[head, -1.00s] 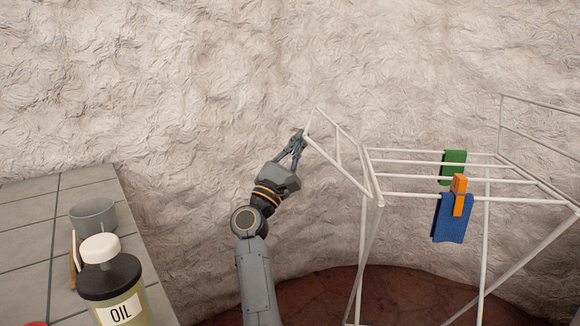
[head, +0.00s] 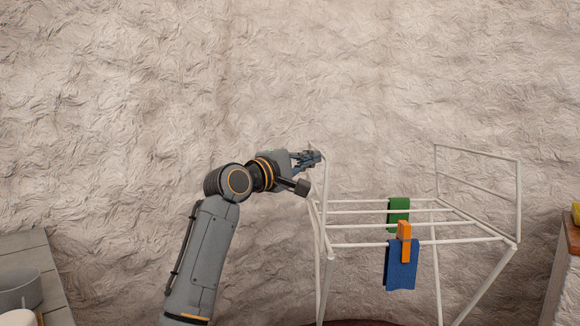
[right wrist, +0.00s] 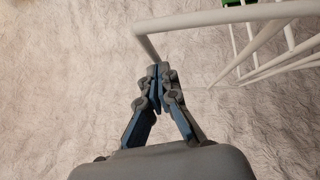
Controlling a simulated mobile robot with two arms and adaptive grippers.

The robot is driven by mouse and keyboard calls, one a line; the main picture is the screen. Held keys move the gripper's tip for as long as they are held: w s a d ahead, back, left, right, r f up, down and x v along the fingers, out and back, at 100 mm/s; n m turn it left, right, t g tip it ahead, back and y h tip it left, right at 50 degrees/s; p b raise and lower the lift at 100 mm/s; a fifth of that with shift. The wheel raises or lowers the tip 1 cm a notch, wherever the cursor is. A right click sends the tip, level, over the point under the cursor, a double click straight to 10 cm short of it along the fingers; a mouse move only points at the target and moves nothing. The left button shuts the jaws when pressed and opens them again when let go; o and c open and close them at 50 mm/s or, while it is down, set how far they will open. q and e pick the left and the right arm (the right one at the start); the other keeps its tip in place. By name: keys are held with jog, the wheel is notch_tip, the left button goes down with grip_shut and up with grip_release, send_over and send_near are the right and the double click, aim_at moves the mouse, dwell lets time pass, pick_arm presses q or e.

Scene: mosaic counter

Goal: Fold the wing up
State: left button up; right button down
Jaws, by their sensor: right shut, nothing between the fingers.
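A white wire drying rack (head: 440,241) stands at the right in the head view. Its left wing (head: 325,185) stands steeply up, seen nearly edge-on. Its far right wing (head: 518,190) stands up too. My right gripper (head: 318,157) is at the top of the left wing, fingers shut with nothing between them. In the right wrist view the shut fingertips (right wrist: 160,75) are right by a corner of the wing's white tube (right wrist: 215,20); I cannot tell whether they touch. My left gripper is out of view.
A green cloth (head: 398,212) and a blue cloth (head: 400,268) with an orange clip (head: 404,240) hang on the rack. A tiled counter (head: 30,248) with a grey pot (head: 18,289) is at lower left. A wooden surface edge (head: 572,250) is at right. A rough wall stands behind.

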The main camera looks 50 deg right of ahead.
aim_at(324, 155)
jog(key=shift+s+d+m+y, duration=0.4)
jog(key=shift+s+d+m, duration=0.2)
jog(key=shift+s+d, duration=0.35)
jog(key=shift+s+a, duration=0.1)
jog(key=shift+s, duration=0.1)
jog(key=shift+s, duration=0.1)
jog(key=shift+r, duration=0.1)
jog(key=r, duration=1)
jog(key=shift+w, duration=0.2)
jog(key=shift+w+a, duration=0.1)
